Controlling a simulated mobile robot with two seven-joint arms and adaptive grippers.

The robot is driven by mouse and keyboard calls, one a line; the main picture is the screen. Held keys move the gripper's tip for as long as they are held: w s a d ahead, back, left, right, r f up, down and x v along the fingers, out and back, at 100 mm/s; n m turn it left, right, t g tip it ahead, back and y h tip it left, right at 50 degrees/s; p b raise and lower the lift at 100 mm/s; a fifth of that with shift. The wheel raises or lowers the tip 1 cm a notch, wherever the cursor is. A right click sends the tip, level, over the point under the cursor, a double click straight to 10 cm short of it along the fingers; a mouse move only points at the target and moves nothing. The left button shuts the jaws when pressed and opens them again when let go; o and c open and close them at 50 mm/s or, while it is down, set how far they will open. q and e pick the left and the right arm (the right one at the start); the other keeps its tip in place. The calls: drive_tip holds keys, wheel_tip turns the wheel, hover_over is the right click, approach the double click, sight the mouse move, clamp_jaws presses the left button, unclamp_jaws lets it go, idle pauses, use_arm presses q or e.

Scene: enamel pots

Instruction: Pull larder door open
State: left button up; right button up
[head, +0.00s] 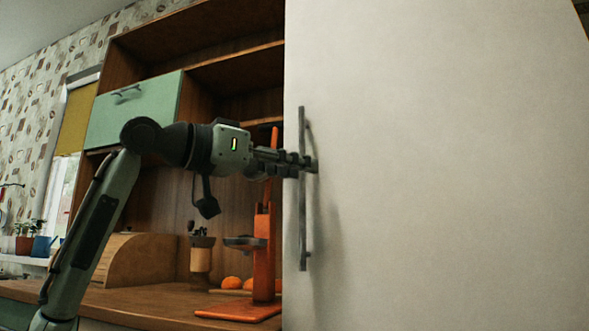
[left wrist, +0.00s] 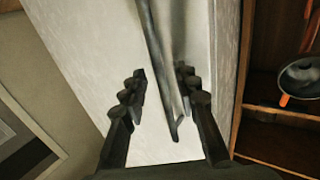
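The larder door (head: 450,170) is a tall, plain white panel filling the right half of the head view. A long grey upright bar handle (head: 302,230) runs along its left edge. My left gripper (head: 306,164) reaches the upper part of the handle from the left. In the left wrist view, the gripper (left wrist: 162,90) is open, with a finger on either side of the handle (left wrist: 158,50) and a gap on its left. The door (left wrist: 75,30) shows behind it. I cannot tell whether the door is fully shut. My right gripper is not in view.
Left of the door, a wooden counter (head: 140,303) carries an orange stand (head: 263,250), a grinder (head: 201,255), oranges (head: 232,282) and a wooden bread box (head: 137,260). A green cabinet front (head: 135,110) hangs above. Potted plants (head: 24,240) stand far left.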

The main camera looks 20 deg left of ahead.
use_arm(q)
drive_tip(key=shift+c, duration=0.5)
clamp_jaws()
